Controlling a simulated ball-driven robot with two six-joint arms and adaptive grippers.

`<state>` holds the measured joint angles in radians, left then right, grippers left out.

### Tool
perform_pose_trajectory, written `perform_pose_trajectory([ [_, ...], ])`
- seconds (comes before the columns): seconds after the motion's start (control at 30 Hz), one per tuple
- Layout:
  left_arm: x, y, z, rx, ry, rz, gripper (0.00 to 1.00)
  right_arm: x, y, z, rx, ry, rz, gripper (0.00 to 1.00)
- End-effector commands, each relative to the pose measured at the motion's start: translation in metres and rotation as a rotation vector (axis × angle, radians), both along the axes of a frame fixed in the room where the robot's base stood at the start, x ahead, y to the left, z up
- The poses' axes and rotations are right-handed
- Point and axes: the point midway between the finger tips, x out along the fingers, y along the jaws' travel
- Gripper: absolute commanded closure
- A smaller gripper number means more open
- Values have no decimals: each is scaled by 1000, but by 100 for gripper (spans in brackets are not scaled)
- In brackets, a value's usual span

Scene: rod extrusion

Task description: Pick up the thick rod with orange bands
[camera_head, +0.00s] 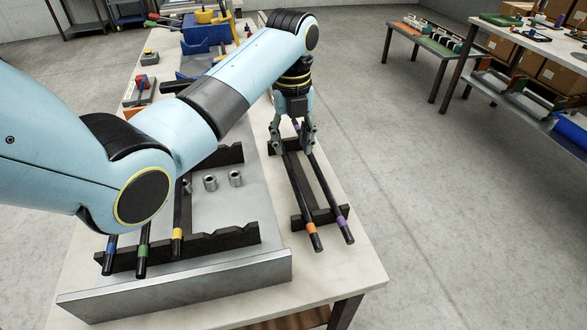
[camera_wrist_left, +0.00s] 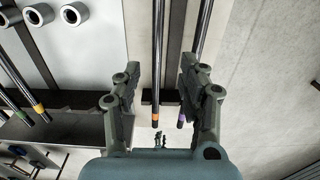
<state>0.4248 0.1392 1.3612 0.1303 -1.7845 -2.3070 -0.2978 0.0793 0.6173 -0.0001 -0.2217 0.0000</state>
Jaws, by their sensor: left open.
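The black rod with an orange band (camera_head: 310,229) lies in a dark two-bar rack on the right part of the table. A similar rod with a purple band (camera_head: 340,222) lies just right of it. My left gripper (camera_head: 292,148) points down over the far part of this rack, with its fingers apart. In the left wrist view, the orange-banded rod (camera_wrist_left: 156,100) runs between the open fingers, and the purple-banded rod (camera_wrist_left: 198,35) passes by the right finger. No contact shows. My right gripper is out of view.
A metal tray (camera_head: 180,288) left of the rods holds notched dark supports (camera_head: 215,240), rods with blue, green and yellow bands, and several short metal cylinders (camera_head: 210,182). Blue bins (camera_head: 205,35) stand at the table's far end. Open floor lies right of the table.

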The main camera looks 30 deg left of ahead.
Motion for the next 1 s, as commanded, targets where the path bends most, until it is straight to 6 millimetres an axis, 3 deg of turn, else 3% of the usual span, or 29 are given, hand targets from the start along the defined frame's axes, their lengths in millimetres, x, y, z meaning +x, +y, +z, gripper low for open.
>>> perform_pose_trajectory([
  [0.1,1,0,-12,0,0,0,58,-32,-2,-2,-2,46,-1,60],
  [0.17,1,1,-16,1,-1,0,58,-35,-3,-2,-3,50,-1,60],
  [0.47,0,10,-58,-1,1,0,58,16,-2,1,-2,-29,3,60],
  [0.77,0,11,-67,1,-2,0,58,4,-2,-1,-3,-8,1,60],
  [1.0,0,11,-67,1,-2,0,86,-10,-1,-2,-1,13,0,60],
])
